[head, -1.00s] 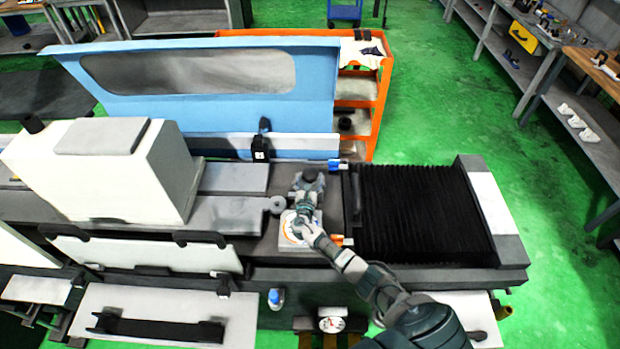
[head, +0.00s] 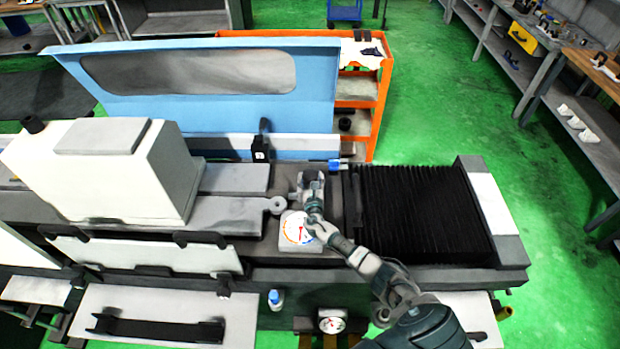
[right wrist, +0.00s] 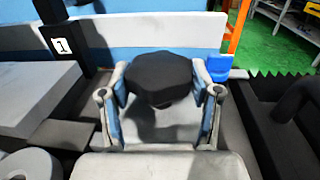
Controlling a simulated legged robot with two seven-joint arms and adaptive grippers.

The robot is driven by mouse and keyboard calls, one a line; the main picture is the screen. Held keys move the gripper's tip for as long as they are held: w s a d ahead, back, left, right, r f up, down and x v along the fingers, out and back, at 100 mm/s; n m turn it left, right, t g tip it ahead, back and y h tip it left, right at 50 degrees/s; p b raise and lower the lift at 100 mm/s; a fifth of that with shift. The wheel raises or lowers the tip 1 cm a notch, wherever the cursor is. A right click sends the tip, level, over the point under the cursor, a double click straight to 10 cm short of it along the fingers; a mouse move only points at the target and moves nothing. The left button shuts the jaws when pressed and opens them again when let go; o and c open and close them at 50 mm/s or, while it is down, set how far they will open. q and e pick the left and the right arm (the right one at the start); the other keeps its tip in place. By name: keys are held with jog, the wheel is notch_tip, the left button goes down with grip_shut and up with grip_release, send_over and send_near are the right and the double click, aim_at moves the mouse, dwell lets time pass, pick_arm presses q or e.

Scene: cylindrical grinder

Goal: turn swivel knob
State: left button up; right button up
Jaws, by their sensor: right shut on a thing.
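The swivel knob (right wrist: 160,78) is a black, many-sided knob, large in the middle of the right wrist view. My right gripper (right wrist: 160,100) has one finger on each side of it and is shut on it. In the head view the right gripper (head: 311,182) is at the middle of the grinder's bed, its arm coming in from the lower right. The knob is mostly hidden there by the fingers. My left gripper is not in view.
A white plate with a round dial (head: 297,229) lies just in front of the gripper. A grey round-ended part (head: 277,205) is to its left, and a black bellows cover (head: 420,212) to its right. A blue panel (head: 200,90) stands behind.

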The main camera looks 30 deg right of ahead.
jog(key=shift+d+n+t+y+b, duration=0.1)
jog(key=shift+n+t+y+b, duration=0.25)
jog(key=shift+n+y, duration=0.35)
jog(key=o, duration=1.1)
jog(key=shift+o, duration=0.2)
jog(key=v, duration=1.2)
jog(key=shift+s+f, duration=0.1)
jog(key=shift+f, duration=0.05)
